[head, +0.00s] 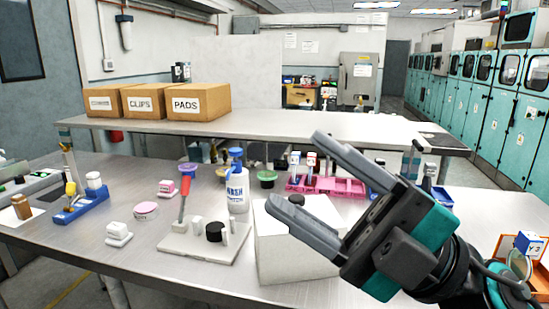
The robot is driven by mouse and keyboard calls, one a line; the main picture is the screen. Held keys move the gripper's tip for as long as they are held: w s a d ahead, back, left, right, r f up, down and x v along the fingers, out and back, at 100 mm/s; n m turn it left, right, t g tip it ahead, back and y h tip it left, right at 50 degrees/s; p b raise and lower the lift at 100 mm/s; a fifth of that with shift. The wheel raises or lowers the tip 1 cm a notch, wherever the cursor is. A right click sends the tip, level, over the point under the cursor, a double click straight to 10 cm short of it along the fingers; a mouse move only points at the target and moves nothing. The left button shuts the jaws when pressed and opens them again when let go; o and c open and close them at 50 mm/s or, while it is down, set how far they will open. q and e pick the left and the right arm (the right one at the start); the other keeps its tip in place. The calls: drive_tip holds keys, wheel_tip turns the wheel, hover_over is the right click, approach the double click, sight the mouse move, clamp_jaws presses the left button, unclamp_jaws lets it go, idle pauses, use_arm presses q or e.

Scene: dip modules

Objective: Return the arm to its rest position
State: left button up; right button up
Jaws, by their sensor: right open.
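My right gripper (295,170) reaches in from the lower right and points up and left. Its two long grey fingers are spread apart with nothing between them. It appears in front of a white box (285,255) and hides part of the box's top and right side. A dark knob shows on top of the box between the fingers. Whether the gripper touches the box cannot be told. My left gripper does not show.
Left of the box stand a white wash bottle (237,188) and a pale board (205,246) with a red-handled tool. A pink rack (340,187) is behind the gripper, a blue holder (80,208) at left. Cardboard boxes (200,101) stand on the back bench. The front table edge is clear.

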drive_tip(key=w+d+f+m+t+h, duration=0.5)
drive_tip(key=d+f+m+t+h, duration=0.25)
drive_tip(key=m+h, duration=0.45)
drive_tip(key=w+d+f+m+t+h, duration=0.55)
drive_tip(key=m+t+h, duration=0.3)
drive_tip(key=m, duration=0.55)
drive_tip(key=s+d+f+m+g+h, duration=0.2)
drive_tip(key=s+f+g, duration=0.15)
drive_tip(key=f, duration=0.55)
drive_tip(key=s+d+f+m+g+h, duration=0.25)
drive_tip(key=f+g, duration=0.25)
drive_tip(key=f, duration=0.3)
drive_tip(key=s+f+g+y, duration=0.1)
drive_tip(key=s+f+g, duration=0.8)
drive_tip(key=s+f, duration=0.45)
drive_tip(key=w+a+f+n+t+y, duration=0.1)
drive_tip(key=w+a+f+t+y, duration=0.1)
drive_tip(key=w+f+t, duration=0.4)
drive_tip(key=shift+w+a+f+t, duration=0.3)
drive_tip(key=shift+a+f+t, duration=0.2)
drive_tip(key=shift+a+t, duration=0.2)
